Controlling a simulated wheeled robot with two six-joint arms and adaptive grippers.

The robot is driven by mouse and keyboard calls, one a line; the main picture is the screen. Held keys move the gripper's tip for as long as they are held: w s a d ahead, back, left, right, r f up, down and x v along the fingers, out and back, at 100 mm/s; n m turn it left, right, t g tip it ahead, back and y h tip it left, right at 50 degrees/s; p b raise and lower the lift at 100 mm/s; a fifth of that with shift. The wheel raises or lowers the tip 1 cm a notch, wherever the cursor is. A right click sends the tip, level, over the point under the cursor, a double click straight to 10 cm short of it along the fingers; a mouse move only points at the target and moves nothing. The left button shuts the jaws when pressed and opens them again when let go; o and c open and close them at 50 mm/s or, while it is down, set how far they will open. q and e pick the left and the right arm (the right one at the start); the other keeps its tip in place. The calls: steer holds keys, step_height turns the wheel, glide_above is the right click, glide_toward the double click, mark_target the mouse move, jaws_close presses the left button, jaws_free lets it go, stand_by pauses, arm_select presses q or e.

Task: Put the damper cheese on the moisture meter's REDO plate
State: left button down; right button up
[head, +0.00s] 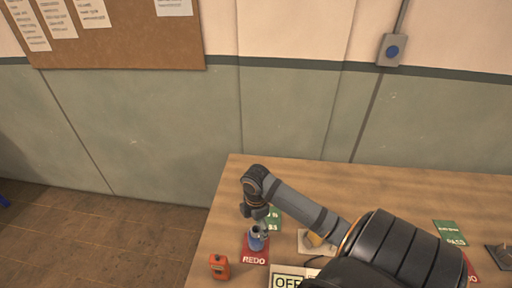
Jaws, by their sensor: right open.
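My right gripper (257,212) points down over the left part of the table, open, just above a small blue-grey object (257,240). That object stands on a red plate marked REDO (254,258); I cannot tell whether the gripper touches it. A yellow piece (315,239), perhaps cheese, lies on a pale board (306,250), partly hidden by my right arm. A small orange device (219,266) stands left of the red plate; I cannot tell whether it is the moisture meter. My left gripper is not in view.
The wooden table (360,185) is clear along its back. A green plate (273,217) lies behind the blue-grey object. An OFF sign (288,280) is at the front. Right of my arm are another green plate (450,232), a partly hidden red plate (471,268) and a dark item (501,256).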

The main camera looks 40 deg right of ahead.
step_height(320, 180, up, 4)
stand_by(0.7)
